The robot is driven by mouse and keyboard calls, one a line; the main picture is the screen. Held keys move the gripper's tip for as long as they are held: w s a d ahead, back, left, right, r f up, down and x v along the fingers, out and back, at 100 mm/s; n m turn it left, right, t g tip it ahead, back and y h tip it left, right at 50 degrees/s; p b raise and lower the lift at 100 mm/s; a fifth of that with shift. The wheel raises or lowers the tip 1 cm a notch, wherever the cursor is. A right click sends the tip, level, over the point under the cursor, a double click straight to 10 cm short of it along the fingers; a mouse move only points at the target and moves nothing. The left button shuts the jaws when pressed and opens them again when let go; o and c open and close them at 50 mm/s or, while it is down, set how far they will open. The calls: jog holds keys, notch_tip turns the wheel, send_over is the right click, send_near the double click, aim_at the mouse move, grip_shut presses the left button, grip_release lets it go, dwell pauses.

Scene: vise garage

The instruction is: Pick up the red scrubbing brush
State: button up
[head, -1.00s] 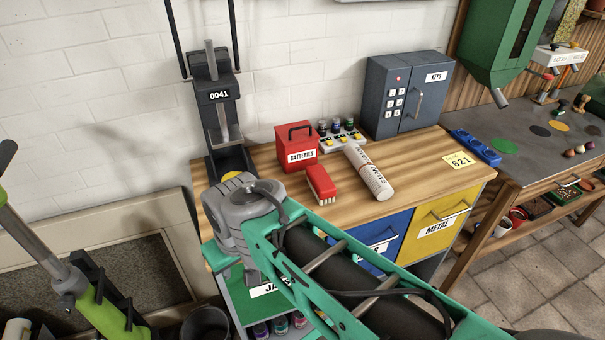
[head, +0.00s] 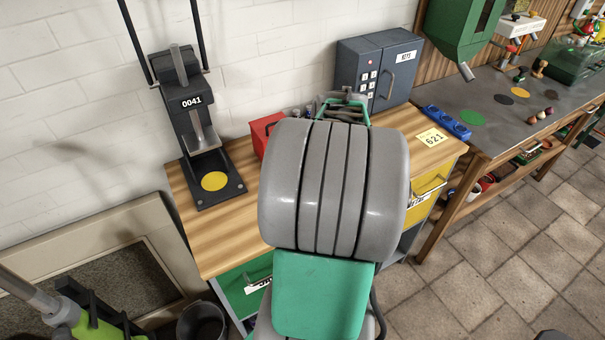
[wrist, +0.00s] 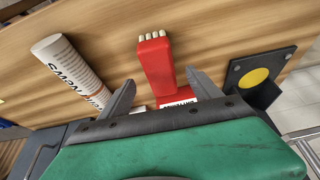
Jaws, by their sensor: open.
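The red scrubbing brush (wrist: 156,65) lies on the wooden bench top in the wrist view, with its pale bristles at the top end. My gripper (wrist: 160,90) is open and empty. Its two grey fingers stand on either side of the brush's lower part, with gaps visible. I cannot tell how high the fingers are above the bench. In the head view my arm hides the brush; part of my gripper (head: 343,107) shows beyond the arm's grey joint.
A rolled newspaper (wrist: 70,65) lies left of the brush in the wrist view. The red batteries box (head: 262,133) is partly hidden. The grey key cabinet (head: 380,70) stands behind, and a press with a yellow disc (head: 214,181) stands left. Bare bench top (head: 215,240) lies front left.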

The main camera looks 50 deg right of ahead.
jog(key=x, duration=0.2)
jog(key=p+x, duration=0.1)
jog(key=x, duration=0.2)
jog(key=shift+w+d, duration=0.15)
jog(key=shift+w, duration=0.2)
jog(key=shift+f, duration=0.25)
jog(key=shift+f, duration=0.25)
jog(key=c, duration=1.6)
